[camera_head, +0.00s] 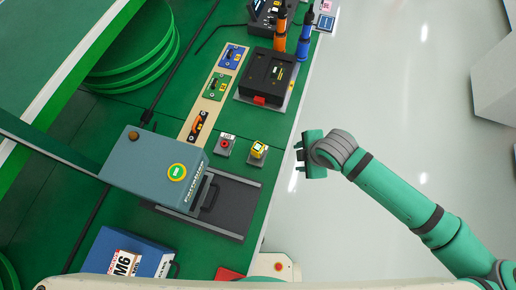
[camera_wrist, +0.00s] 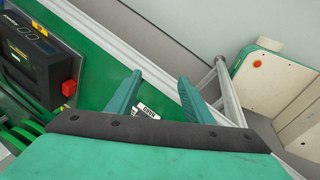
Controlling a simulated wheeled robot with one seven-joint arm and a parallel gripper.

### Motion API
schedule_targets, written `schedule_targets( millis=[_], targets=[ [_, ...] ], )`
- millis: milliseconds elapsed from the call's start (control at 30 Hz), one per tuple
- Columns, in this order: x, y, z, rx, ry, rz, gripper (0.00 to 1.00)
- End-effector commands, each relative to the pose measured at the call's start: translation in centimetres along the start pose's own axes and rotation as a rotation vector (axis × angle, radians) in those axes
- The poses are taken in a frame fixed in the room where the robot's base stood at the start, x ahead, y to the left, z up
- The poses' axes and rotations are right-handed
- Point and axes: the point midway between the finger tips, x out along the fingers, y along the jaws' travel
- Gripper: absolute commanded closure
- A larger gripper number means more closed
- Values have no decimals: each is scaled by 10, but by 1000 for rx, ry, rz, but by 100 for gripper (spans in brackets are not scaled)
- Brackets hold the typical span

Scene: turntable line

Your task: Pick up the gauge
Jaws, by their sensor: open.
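A small yellow item with a pale face (camera_head: 258,150) sits on a grey plate near the right edge of the green table; it looks like the gauge, though its face is too small to read. My gripper (camera_head: 300,154) is open and empty, to the right of the yellow item and apart from it, by the table edge. In the wrist view my gripper's two green fingers (camera_wrist: 162,98) stand apart with nothing held between them. A black-and-white label (camera_wrist: 148,110) shows behind them. I cannot make out the yellow item in the wrist view.
A red round button (camera_head: 225,144) is left of the yellow item. A black box device (camera_head: 268,75) stands farther up, also in the wrist view (camera_wrist: 30,60). A grey-blue box (camera_head: 150,165) and a blue case (camera_head: 125,254) are left.

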Motion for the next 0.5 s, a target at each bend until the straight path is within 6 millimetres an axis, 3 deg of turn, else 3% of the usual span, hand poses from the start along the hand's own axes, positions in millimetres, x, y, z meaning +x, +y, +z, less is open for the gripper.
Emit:
schedule_targets(
  millis=[33, 200, 500],
  targets=[
    [-5, 15, -14, -82, 0, -28, 53],
    [-27, 46, -57, -348, 0, -138, 53],
    [-72, 74, -126, -753, 23, -291, 53]
  ],
)
